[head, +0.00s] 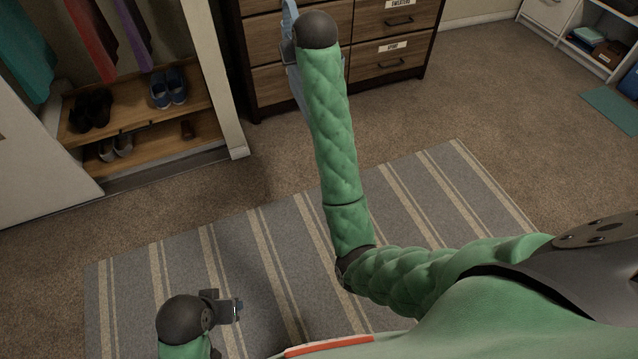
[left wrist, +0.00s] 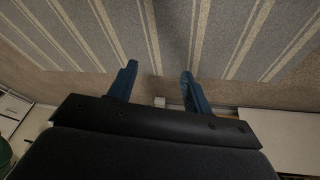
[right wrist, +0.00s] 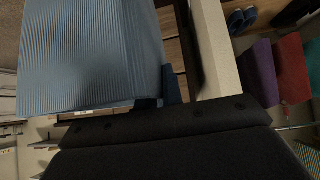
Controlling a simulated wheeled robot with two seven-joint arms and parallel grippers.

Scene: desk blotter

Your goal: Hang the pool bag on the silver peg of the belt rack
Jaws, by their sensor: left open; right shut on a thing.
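The pool bag looks light blue and ribbed, and fills the upper left of the right wrist view (right wrist: 90,50). In the head view only slivers of the bag (head: 300,88) show past my right forearm, in front of the dresser. My right gripper (right wrist: 160,92) is shut on the bag; the grip point is partly hidden by the bag and wrist. My left gripper (head: 238,310) is open and empty, low over the striped rug; its two fingers stand apart in the left wrist view (left wrist: 158,75). I cannot make out the belt rack or its silver peg.
A wooden dresser (head: 385,65) stands at the back. To its left is an open closet with hanging clothes (head: 90,35) and a shoe shelf (head: 140,105). A white post (head: 215,75) stands between them. The striped rug (head: 420,190) and carpet are clear.

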